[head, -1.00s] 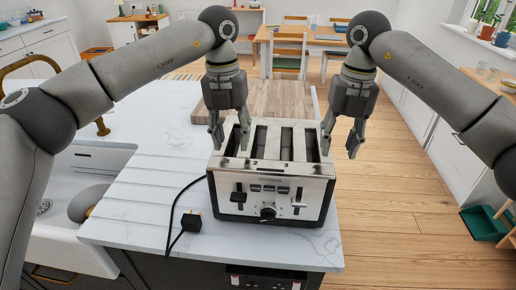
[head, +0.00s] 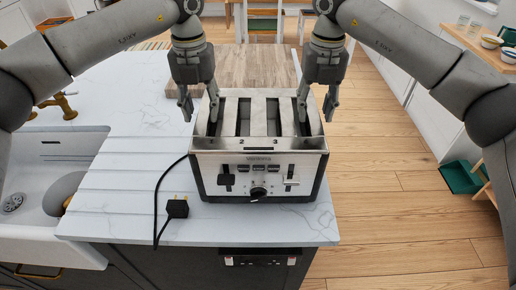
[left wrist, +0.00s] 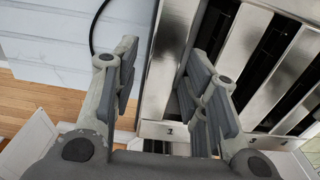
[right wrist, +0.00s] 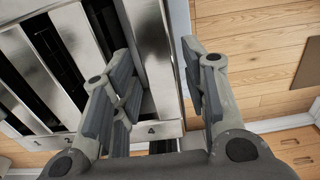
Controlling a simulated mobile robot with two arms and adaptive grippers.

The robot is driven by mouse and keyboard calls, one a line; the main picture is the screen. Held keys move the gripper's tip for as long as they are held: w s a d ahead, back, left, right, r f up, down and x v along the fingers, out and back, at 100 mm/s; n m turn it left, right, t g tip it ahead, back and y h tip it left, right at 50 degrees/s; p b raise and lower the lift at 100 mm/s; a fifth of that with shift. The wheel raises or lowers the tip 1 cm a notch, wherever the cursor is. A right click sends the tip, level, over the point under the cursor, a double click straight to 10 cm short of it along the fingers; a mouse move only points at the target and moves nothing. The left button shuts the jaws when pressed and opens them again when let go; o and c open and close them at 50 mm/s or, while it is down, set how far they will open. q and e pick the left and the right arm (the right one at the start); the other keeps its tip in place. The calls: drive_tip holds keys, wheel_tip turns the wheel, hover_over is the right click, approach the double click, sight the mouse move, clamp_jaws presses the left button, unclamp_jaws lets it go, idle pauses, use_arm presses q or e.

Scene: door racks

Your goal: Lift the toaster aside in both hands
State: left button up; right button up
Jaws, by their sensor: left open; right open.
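A silver and black toaster (head: 260,170) with long slots stands upright near the front right corner of the white counter. My left gripper (head: 199,107) is open over the toaster's left edge. In the left wrist view its fingers (left wrist: 165,100) stand either side of the toaster's side wall, one finger outside and one over the top (left wrist: 245,45). My right gripper (head: 316,108) is open at the right edge. In the right wrist view its fingers (right wrist: 160,95) straddle the side wall of the toaster (right wrist: 155,45). I cannot tell whether any finger touches it.
A black plug and cord (head: 177,208) lie left of the toaster. A wooden board (head: 240,66) lies behind it. A sink (head: 60,165) is at the left. The counter (head: 125,150) between sink and toaster is mostly clear; its right edge is close to the toaster.

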use_arm(q)
wheel_tip(320, 180, down, 5)
drive_tip(key=shift+s+d+f, duration=0.1)
drive_tip(key=shift+s+f, duration=0.05)
use_arm(e)
wheel_tip(320, 180, down, 5)
drive_tip(key=shift+s+f, duration=0.15)
use_arm(q)
drive_tip(key=shift+f, duration=0.55)
use_arm(e)
drive_tip(key=shift+f, duration=0.55)
use_arm(q)
drive_tip(key=shift+c, duration=0.5)
use_arm(e)
drive_tip(key=shift+c, duration=0.5)
use_arm(q)
clamp_jaws()
use_arm(e)
clamp_jaws()
